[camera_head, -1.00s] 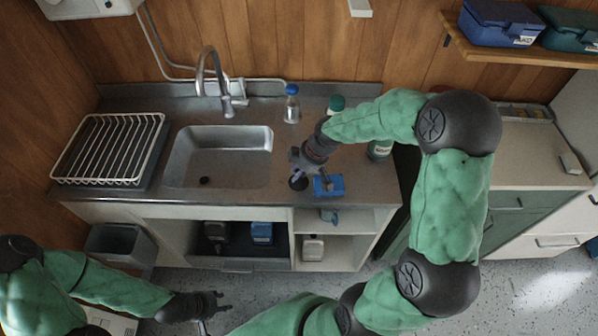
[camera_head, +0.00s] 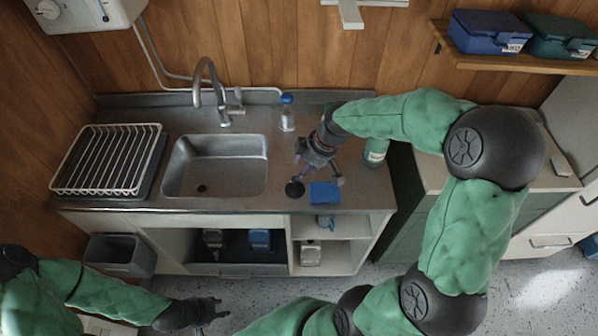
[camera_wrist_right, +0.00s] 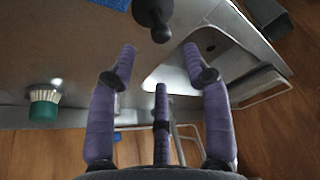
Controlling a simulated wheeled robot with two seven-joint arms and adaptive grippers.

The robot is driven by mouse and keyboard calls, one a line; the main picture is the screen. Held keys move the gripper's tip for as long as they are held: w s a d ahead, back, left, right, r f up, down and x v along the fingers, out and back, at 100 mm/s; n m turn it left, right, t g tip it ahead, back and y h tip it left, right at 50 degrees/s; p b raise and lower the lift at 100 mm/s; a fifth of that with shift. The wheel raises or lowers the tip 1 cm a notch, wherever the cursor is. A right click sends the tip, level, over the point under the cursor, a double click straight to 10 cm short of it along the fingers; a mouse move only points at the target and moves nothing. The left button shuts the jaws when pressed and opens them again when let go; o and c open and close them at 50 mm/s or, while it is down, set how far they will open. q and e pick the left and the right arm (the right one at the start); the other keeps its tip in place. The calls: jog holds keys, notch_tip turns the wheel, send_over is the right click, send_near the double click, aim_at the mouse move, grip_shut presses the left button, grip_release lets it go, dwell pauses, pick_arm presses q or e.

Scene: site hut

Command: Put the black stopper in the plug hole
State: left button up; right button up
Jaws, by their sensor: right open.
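The black stopper (camera_head: 294,188) lies on the steel counter to the right of the sink. In the right wrist view, the stopper (camera_wrist_right: 154,14) shows its knob at the top edge, beyond my fingertips. The plug hole (camera_head: 202,188) is a dark round spot in the floor of the sink (camera_head: 225,150), uncovered; it also shows in the wrist view (camera_wrist_right: 210,47). My right gripper (camera_head: 318,175) is open and empty, above the counter close to the stopper, not around it. My left gripper (camera_head: 221,307) is low in front of the cabinet, fingers apart, empty.
A blue cloth (camera_head: 324,193) lies just right of the stopper. A green brush (camera_wrist_right: 43,105) shows in the wrist view. The tap (camera_head: 208,85) arches behind the sink; a dish rack (camera_head: 105,160) stands left.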

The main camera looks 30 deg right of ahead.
jog(key=shift+v, duration=1.65)
